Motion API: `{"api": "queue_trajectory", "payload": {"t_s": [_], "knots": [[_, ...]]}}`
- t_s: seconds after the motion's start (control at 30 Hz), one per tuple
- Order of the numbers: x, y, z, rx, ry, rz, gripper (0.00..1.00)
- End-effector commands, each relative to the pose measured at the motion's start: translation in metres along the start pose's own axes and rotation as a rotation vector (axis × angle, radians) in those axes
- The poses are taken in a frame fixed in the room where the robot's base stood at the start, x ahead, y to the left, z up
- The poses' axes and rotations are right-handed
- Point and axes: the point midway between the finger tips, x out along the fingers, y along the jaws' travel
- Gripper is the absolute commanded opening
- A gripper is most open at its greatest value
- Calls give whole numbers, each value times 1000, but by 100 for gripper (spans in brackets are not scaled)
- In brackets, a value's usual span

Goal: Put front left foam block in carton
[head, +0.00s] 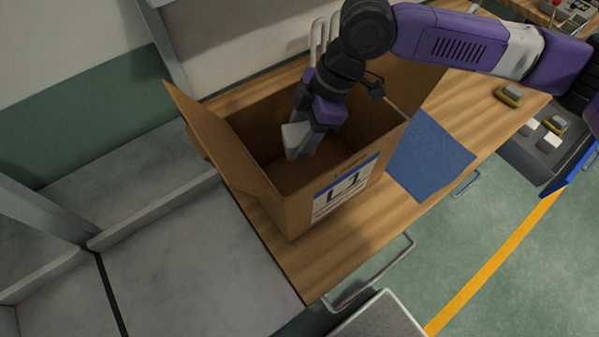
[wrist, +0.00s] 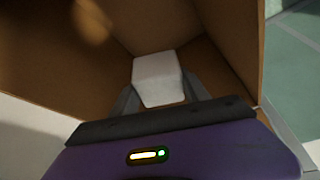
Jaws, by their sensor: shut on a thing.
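The carton (head: 265,200) is an open brown cardboard box on the wooden bench, with flaps raised and a white and blue label on its front. My gripper (head: 301,148) reaches down into the carton's opening. It is shut on a pale foam block (head: 293,136). In the wrist view the foam block (wrist: 158,78) sits between the two grey fingers, with the brown carton walls (wrist: 215,45) around it. I cannot tell whether the block touches the carton floor.
A blue cloth or mat (head: 430,155) lies on the bench right of the carton. A dark tray (head: 525,150) with small pale and yellow-based blocks stands at the right. Another such block (head: 509,95) lies on the bench. A grey surface (head: 190,260) lies left of the bench.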

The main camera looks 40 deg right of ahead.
Motion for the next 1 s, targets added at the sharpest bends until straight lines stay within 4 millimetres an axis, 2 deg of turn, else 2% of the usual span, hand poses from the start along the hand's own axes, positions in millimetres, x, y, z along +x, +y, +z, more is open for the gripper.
{"api": "queue_trajectory", "payload": {"t_s": [0.3, 0.5, 0.77, 1.0], "knots": [[70, 0, 29, 4, -1, -3, 10], [109, 0, 45, 2, -1, -1, 10], [130, 1, 54, 2, -1, -1, 10], [160, 0, 66, 1, -1, -1, 10]]}}
